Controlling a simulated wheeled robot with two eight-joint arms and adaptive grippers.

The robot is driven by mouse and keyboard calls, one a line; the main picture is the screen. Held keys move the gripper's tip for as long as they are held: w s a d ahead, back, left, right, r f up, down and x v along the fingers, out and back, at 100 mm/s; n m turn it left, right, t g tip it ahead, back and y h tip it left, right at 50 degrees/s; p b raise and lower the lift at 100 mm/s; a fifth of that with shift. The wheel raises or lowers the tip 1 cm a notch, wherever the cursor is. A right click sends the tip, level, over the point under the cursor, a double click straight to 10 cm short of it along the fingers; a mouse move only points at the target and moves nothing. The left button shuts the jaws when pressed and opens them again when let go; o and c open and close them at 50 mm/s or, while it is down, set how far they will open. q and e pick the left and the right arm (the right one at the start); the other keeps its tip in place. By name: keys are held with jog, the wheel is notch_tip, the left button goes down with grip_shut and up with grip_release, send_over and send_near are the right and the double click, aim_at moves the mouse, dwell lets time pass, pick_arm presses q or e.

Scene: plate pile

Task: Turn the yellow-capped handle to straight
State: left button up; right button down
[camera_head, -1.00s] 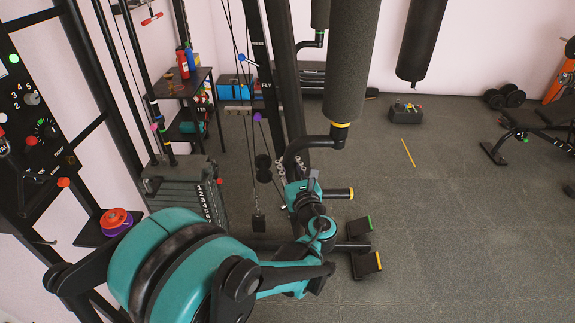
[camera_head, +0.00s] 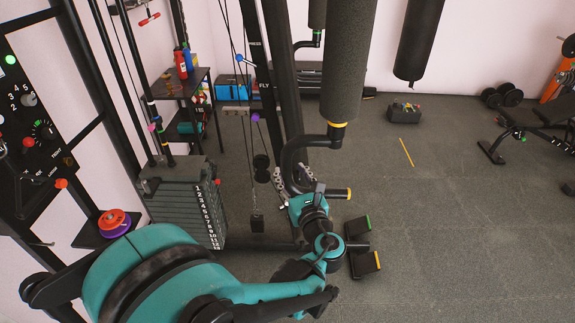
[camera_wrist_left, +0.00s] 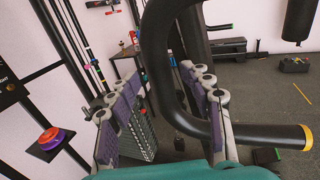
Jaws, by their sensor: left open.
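The yellow-capped handle is a black bent tube (camera_head: 288,158) that drops from a padded roller and turns out to the right. Its yellow cap (camera_head: 350,193) points right. In the left wrist view the tube (camera_wrist_left: 153,60) curves down large and near, and its yellow cap (camera_wrist_left: 308,137) is at the right edge. My left gripper (camera_head: 293,174) is open at the tube's bend, its fingers on either side of the tube in the head view. In the left wrist view the open gripper (camera_wrist_left: 165,95) has the upright tube between its fingers; contact cannot be told. My right gripper is not in view.
A dark padded roller (camera_head: 347,65) hangs above the handle. A weight stack (camera_head: 185,205) stands at left, and black foot pegs (camera_head: 359,228) with green and yellow ends stand below right. A control panel (camera_head: 35,130) is at far left. Open floor (camera_head: 450,240) lies to the right.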

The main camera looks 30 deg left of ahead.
pick_arm(q)
jog(key=v, duration=0.7)
jog(key=shift+d, duration=0.2)
jog(key=shift+s, duration=0.15)
jog(key=s+f+n+g+h, duration=0.4)
jog(key=f+n+h, duration=0.2)
jog(key=f+n, duration=0.4)
jog(key=s+d+n+h, duration=0.5)
jog(key=d+n+h, duration=0.2)
jog(key=n, duration=0.9)
jog(key=shift+d+g+h, duration=0.3)
jog(key=shift+d+h, duration=0.1)
jog(key=shift+d, duration=0.65)
jog(key=shift+s+f, duration=0.1)
jog(key=shift+s, duration=0.05)
